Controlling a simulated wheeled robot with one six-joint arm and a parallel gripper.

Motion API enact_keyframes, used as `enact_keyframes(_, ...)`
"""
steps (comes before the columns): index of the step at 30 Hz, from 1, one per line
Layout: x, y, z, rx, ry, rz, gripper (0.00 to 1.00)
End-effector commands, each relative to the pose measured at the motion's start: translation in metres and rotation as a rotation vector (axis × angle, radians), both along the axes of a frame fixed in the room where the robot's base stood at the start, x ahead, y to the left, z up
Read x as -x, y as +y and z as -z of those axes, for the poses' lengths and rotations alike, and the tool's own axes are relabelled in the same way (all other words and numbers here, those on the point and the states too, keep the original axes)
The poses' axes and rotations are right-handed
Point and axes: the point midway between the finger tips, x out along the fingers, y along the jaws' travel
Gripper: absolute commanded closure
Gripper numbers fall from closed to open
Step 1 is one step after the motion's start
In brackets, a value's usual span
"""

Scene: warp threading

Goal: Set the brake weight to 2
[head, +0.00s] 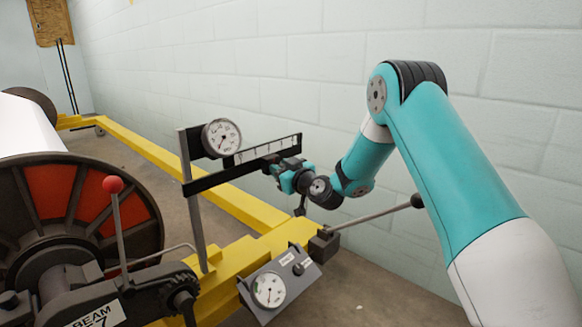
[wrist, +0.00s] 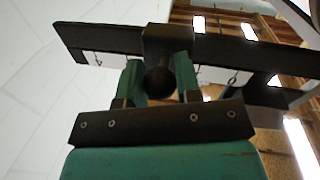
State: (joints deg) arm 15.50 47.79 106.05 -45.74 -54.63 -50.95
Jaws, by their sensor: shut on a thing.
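The brake weight is a dark block (wrist: 167,38) on a black horizontal bar (wrist: 95,38), with a round dark knob (wrist: 160,82) below it in the wrist view. My gripper (wrist: 158,75) has its two teal fingers on either side of that knob and is shut on it. In the head view my gripper (head: 284,172) is at the front of the bar (head: 212,179), right of its middle, and mostly hides the weight. The bar carries a pale scale strip (head: 254,152) with several dark marks. Its numbers are too small to read.
A round dial (head: 221,138) stands above the bar's left part on an upright post (head: 193,220). Below are a red-knobbed lever (head: 113,185), a black-knobbed lever (head: 417,200), a grey gauge box (head: 269,289) and a yellow frame (head: 245,250). A pale block wall stands behind.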

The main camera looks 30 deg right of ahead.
Motion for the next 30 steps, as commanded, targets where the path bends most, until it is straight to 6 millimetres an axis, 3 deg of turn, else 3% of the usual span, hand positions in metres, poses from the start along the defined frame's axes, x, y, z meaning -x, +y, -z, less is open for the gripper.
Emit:
enact_keyframes(4,0.000,-0.007,-0.002,0.002,-0.006,0.008,1.00)
enact_keyframes(5,0.000,-0.008,-0.002,0.002,-0.006,0.009,0.62)
enact_keyframes(7,0.000,-0.009,-0.002,0.001,-0.005,0.010,0.46)
enact_keyframes(16,0.001,-0.006,-0.001,0.001,-0.004,0.007,0.44)
enact_keyframes(20,0.011,-0.008,0.001,0.000,-0.001,0.007,0.44)
enact_keyframes(23,0.028,-0.011,0.001,-0.001,0.000,0.010,0.44)
enact_keyframes(30,0.089,-0.022,0.005,-0.003,-0.001,0.015,0.44)
